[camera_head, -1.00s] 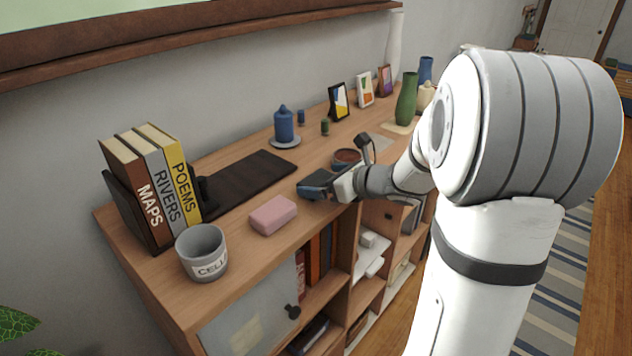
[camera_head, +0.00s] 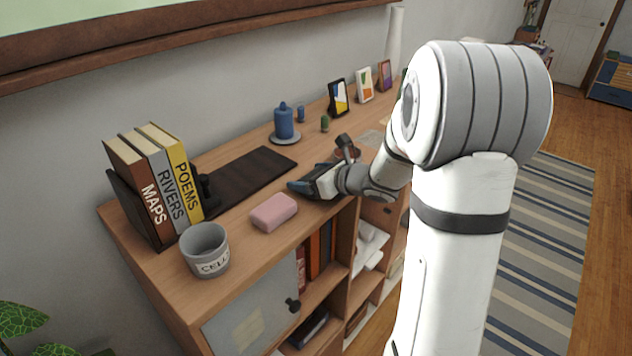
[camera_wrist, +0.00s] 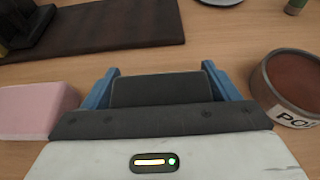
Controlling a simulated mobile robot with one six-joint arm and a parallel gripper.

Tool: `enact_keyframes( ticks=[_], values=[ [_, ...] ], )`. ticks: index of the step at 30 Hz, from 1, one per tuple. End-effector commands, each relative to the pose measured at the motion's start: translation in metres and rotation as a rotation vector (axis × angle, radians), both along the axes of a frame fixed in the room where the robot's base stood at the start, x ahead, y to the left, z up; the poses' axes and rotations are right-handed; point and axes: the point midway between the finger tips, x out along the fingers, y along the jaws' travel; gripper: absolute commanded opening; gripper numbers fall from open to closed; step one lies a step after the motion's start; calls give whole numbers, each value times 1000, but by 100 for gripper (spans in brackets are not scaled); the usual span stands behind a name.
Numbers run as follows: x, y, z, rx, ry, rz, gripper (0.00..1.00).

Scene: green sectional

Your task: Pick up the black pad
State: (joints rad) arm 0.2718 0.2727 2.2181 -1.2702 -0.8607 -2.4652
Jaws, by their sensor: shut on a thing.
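The black pad (camera_wrist: 155,89) is a small dark block with a flat face. In the wrist view it sits between the two blue fingers of my gripper (camera_wrist: 160,72), which is shut on it. In the head view my gripper (camera_head: 300,186) is low over the wooden shelf top, near its front edge. The pad is hard to pick out from the dark fingers there. I cannot tell whether the pad still touches the wood.
A pink block (camera_head: 274,212) lies just left of my gripper. A dark runner (camera_head: 245,178) lies behind it. A round labelled bowl (camera_wrist: 290,85) stands close on the right. A grey cup (camera_head: 206,250), books (camera_head: 165,185) and a blue jar (camera_head: 284,122) stand farther off.

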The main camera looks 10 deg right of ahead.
Motion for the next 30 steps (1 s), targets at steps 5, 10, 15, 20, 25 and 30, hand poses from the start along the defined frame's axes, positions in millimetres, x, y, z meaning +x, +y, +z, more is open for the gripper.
enact_keyframes(
  ticks=[5, 10, 15, 20, 25, 30],
  values=[
    [0, 0, 0, 0, 0, 0, 60],
    [0, 0, 1, 0, -1, -1, 60],
    [1, -1, 16, -1, -6, 0, 60],
    [0, -1, 49, -3, -9, 0, 60],
    [0, -1, 80, -2, -5, -1, 60],
    [0, -1, 97, -1, -2, -1, 60]
  ],
)
